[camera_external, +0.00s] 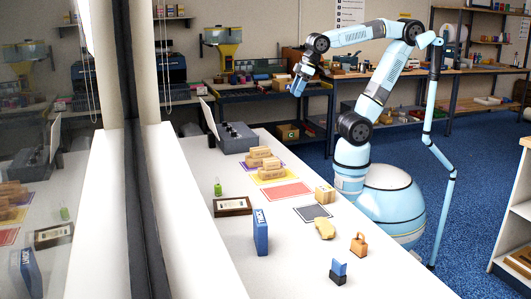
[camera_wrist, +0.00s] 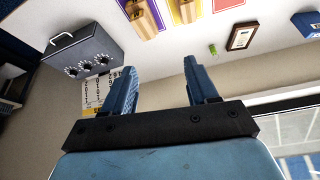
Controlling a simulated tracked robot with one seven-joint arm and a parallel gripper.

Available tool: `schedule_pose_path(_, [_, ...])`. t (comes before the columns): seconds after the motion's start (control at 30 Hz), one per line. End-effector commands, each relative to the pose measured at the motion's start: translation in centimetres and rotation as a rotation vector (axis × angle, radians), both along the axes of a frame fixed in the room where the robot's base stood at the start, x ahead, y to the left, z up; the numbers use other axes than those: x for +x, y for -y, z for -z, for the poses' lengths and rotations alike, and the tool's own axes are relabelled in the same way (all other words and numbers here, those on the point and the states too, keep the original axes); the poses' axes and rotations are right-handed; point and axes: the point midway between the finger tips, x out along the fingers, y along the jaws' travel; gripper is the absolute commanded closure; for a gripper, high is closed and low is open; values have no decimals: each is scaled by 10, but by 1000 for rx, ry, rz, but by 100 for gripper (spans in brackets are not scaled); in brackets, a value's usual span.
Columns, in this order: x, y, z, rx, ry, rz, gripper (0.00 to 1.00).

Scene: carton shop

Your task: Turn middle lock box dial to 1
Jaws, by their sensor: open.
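The grey lock box (camera_external: 238,144) stands at the far end of the white table in the external view. In the wrist view the lock box (camera_wrist: 90,38) is at the upper left, with a handle on one side and three black dials in a row. The middle dial (camera_wrist: 87,66) sits between the other two; its setting is too small to read. My gripper (camera_external: 298,88) is raised above and to the right of the box, apart from it. In the wrist view my gripper (camera_wrist: 160,70) has its blue fingers spread, with nothing between them.
A white panel (camera_external: 209,117) stands beside the box; a lettered sheet (camera_wrist: 97,92) shows below the dials. Wooden blocks (camera_external: 271,163), a red mat (camera_external: 280,192), a framed card (camera_external: 233,206) and a blue box (camera_external: 260,232) occupy the table. A window lies along the left.

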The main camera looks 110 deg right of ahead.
Motion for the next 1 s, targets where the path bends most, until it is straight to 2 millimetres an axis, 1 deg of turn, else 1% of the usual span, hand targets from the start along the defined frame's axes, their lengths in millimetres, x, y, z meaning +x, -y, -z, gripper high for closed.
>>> schedule_pose_path(0.03, [14, 9, -2, 2, -20, 42, 42])
schedule_pose_path(0.27, [67, 51, -7, 20, -89, 214, 42])
schedule_pose_path(0.4, [98, 82, -4, 39, -131, 318, 42])
schedule_pose_path(0.57, [130, 124, 4, 65, -174, 435, 42])
schedule_pose_path(0.7, [155, 165, 16, 95, -210, 539, 42])
schedule_pose_path(0.77, [164, 184, 23, 110, -226, 583, 42])
schedule_pose_path(0.8, [169, 197, 27, 120, -235, 614, 42])
schedule_pose_path(0.87, [177, 217, 34, 135, -248, 658, 42])
schedule_pose_path(0.9, [182, 231, 40, 147, -257, 687, 42])
schedule_pose_path(0.97, [187, 252, 49, 164, -270, 732, 42])
schedule_pose_path(1.0, [190, 267, 55, 176, -280, 763, 42])
